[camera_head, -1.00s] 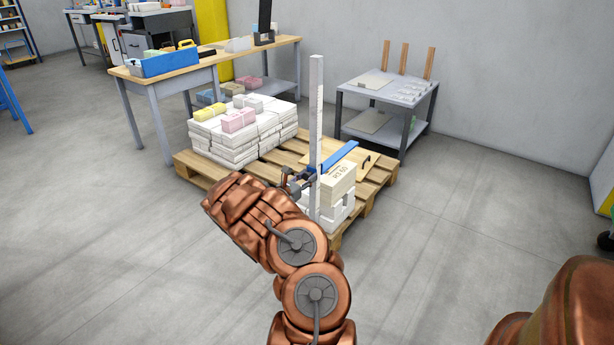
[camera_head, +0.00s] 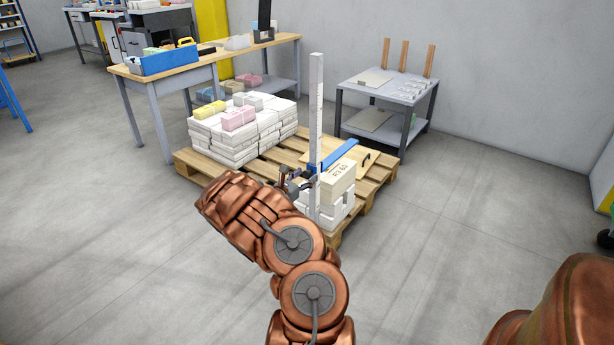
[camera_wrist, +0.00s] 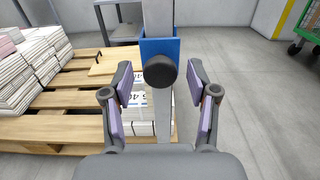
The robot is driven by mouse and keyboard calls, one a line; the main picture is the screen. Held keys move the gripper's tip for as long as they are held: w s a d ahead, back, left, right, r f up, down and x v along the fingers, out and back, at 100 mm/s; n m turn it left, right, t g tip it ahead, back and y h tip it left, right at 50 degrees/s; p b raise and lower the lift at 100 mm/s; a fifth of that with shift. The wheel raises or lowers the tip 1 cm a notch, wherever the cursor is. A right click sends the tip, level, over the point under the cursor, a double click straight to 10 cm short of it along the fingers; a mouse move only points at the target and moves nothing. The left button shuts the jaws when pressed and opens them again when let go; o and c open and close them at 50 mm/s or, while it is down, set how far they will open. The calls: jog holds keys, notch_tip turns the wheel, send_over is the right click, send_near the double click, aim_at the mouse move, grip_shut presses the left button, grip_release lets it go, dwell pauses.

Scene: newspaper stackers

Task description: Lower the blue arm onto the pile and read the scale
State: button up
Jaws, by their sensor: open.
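The blue arm (camera_head: 339,155) sticks out sideways from a tall pale scale post (camera_head: 316,110) on the pallet. It is at about the height of the pile's top; I cannot tell whether they touch. The pile (camera_head: 338,181) has a cream block with black print on top and white bundles below. In the wrist view the arm's blue slider (camera_wrist: 160,48) sits on the post, with a round black knob (camera_wrist: 160,72) in front. My gripper (camera_wrist: 160,80) is open, its fingers on either side of the knob, with gaps visible. The scale marks are too small to read.
The wooden pallet (camera_head: 195,172) also carries a larger stack of white bundles (camera_head: 228,146) and a wooden board (camera_head: 318,150). A workbench (camera_head: 215,58) stands behind left, and a grey table (camera_head: 385,88) behind right.

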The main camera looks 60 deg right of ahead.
jog(key=w+a, duration=0.1)
jog(key=a, duration=0.9)
jog(key=shift+w+a, duration=0.2)
jog(key=shift+a, duration=0.15)
jog(key=shift+r, duration=0.1)
jog(key=s+a+r+m+g+y+p, duration=0.2)
jog(key=s+a+r+m+p, duration=0.25)
jog(key=r, duration=0.65)
jog(key=s+a+r+m+g+y+p, duration=0.1)
jog(key=s+a+r+m+g+p, duration=0.25)
jog(key=r, duration=0.65)
jog(key=s+a+r+m+g+y+p, duration=0.15)
jog(key=s+a+r+m+p, duration=0.35)
jog(key=r, duration=0.6)
jog(key=s+a+r+m+t+y+p, duration=0.1)
jog(key=s+a+r+t+y+p, duration=0.1)
jog(key=a+p, duration=0.5)
jog(key=s+a+r+m+t+y+p, duration=0.1)
jog(key=s+a+r+t+y+p, duration=0.2)
jog(key=a, duration=1.6)
jog(key=s+a+r+m+t+y+p, duration=0.1)
jog(key=s+a+r+t+y+p, duration=0.1)
jog(key=a+r+y+p, duration=0.6)
jog(key=s+a+r+p, duration=0.1)
jog(key=a+r+p, duration=0.1)
jog(key=a, duration=0.4)
jog(key=shift+s+t+p, duration=0.35)
jog(key=shift+t+p, duration=0.05)
jog(key=shift+p, duration=0.2)
